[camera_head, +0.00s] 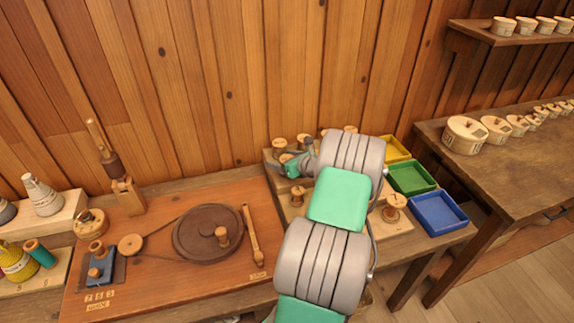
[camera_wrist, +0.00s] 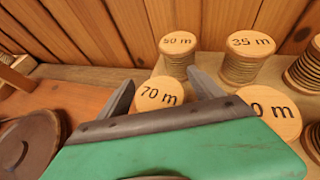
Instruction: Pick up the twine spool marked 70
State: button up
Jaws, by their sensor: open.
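The twine spool marked 70 (camera_wrist: 158,93) shows its pale round top in the wrist view, with "70 m" in dark print. Its lower part is hidden behind my gripper (camera_wrist: 161,78). The gripper is open, with one dark finger to the left of the spool top and one to the right. From this view I cannot tell how far above or around the spool the fingers are. In the head view my gripper (camera_head: 287,166) is over the back left of the spool board, and which spool is the 70 cannot be read there.
Spools marked 50 m (camera_wrist: 178,43) and 35 m (camera_wrist: 250,43) stand behind. A larger spool top (camera_wrist: 272,108), its number partly hidden, is close on the right. Yellow, green (camera_head: 412,177) and blue (camera_head: 438,213) trays lie right. A wooden wheel device (camera_head: 208,232) is left.

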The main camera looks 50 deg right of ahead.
jog(key=shift+s, duration=0.1)
jog(key=shift+c, duration=0.3)
jog(key=c, duration=1.3)
jog(key=shift+c, duration=0.7)
jog(key=shift+r, duration=0.15)
